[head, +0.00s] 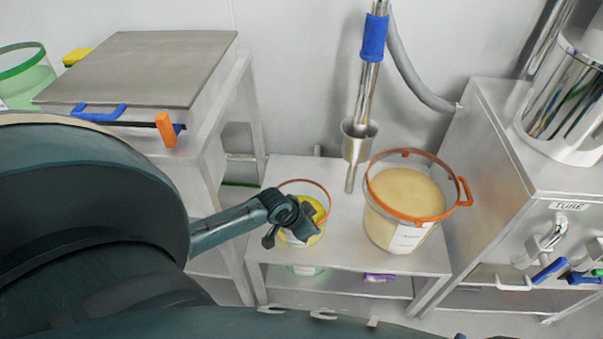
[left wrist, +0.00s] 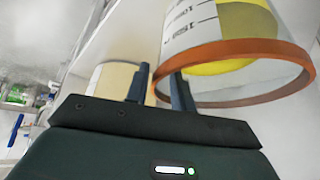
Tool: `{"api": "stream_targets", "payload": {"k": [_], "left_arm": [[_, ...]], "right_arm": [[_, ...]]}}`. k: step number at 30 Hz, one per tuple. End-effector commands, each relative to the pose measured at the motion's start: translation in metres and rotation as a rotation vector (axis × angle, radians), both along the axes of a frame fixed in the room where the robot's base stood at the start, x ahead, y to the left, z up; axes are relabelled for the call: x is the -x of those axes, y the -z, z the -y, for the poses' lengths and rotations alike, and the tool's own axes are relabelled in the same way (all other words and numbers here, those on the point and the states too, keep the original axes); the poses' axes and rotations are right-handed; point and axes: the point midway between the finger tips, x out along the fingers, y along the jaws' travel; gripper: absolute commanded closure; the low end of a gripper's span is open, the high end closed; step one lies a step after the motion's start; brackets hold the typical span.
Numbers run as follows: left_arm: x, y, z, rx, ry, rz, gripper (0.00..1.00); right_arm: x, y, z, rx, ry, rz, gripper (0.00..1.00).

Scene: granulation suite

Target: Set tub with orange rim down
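A small clear tub with a thin orange rim (head: 322,190) and yellow contents appears to stand upright on the low steel bench (head: 335,250), at its left part. My left gripper (head: 288,228) is at the tub's near left side and covers part of it. In the left wrist view the fingers of my left gripper (left wrist: 160,82) are apart, with the left edge of the tub's orange rim (left wrist: 240,45) between them. A gap shows beside the rim. The tub's markings and yellow contents show there too. My right gripper is not in view.
A larger orange-rimmed tub (head: 408,214) with cream powder and a side handle stands to the right on the bench. A steel tube with a blue sleeve (head: 374,38) stands between and behind them. A steel cabinet (head: 490,150) is at right, a higher table (head: 205,130) at left.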

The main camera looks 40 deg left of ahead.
Motion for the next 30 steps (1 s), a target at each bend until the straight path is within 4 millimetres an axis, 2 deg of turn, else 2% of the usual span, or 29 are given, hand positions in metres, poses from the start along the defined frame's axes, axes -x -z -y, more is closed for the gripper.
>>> {"api": "stream_targets", "payload": {"k": [1, 8, 15, 20, 30], "left_arm": [[0.005, -0.012, -0.002, -0.002, 0.003, 0.0, 0.76], [0.031, -0.055, -0.01, -0.002, 0.002, -0.001, 0.76], [0.049, -0.085, -0.016, 0.0, 0.0, -0.001, 0.76], [0.053, -0.092, -0.017, 0.001, 0.001, 0.0, 0.76], [0.053, -0.092, -0.017, 0.001, 0.001, 0.0, 0.76]], "right_arm": [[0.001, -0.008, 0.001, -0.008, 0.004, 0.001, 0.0], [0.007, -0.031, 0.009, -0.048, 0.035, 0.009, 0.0], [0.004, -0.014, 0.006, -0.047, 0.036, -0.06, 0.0], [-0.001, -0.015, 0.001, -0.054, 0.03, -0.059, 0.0], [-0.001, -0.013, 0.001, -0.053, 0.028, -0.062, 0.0]]}}
